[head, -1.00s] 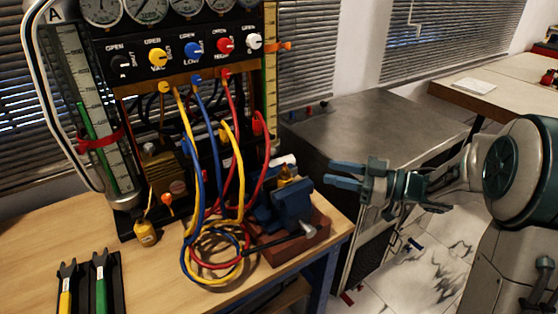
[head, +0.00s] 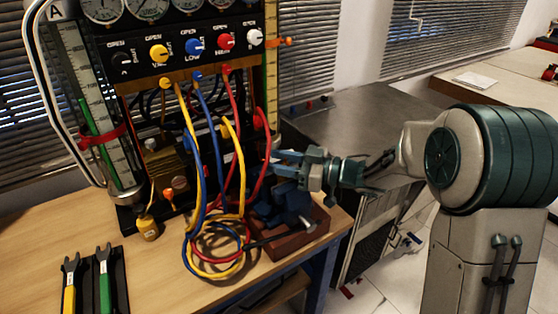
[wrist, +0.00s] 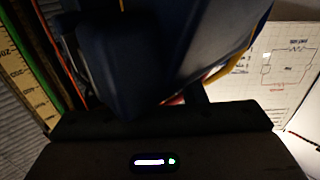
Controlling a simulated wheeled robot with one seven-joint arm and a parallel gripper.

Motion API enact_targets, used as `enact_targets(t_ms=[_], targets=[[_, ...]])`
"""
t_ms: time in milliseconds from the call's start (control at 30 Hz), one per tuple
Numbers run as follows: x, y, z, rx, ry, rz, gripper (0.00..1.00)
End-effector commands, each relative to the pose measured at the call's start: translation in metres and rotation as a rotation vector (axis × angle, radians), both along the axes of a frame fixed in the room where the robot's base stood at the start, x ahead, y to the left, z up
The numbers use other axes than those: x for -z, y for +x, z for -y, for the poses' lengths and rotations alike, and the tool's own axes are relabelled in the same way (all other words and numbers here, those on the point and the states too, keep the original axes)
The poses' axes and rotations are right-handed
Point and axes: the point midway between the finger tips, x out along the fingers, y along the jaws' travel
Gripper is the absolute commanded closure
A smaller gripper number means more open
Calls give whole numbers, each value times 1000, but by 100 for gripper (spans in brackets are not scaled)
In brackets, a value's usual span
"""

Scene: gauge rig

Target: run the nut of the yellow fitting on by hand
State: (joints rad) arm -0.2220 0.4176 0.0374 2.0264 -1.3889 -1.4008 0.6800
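Several hoses hang from the gauge panel; a yellow hose (head: 187,120) starts at a brass fitting (head: 165,83) under the yellow knob. I cannot make out the nut or its thread. A blue vise (head: 281,207) stands on a red-brown block at the bench's right corner. My gripper (head: 278,163) is just above the vise, pointing left, its two blue fingers apart. It covers the brass piece at the top of the vise. No held thing is visible. In the wrist view a large dark blue shape (wrist: 165,50) hides the fingertips, with a yellow hose (wrist: 246,38) behind it.
The red hose (head: 266,150) and coiled hoses (head: 215,260) lie close left of my gripper. A grey metal cabinet (head: 370,125) stands behind my arm.

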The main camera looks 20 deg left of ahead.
Motion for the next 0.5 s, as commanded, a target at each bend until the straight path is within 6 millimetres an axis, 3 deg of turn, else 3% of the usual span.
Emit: enact_targets(t_ms=[333,467,500], targets=[[0,0,-5,-1,0,0,63],[0,0,-5,-1,0,0,96],[0,0,-5,-1,0,0,100]])
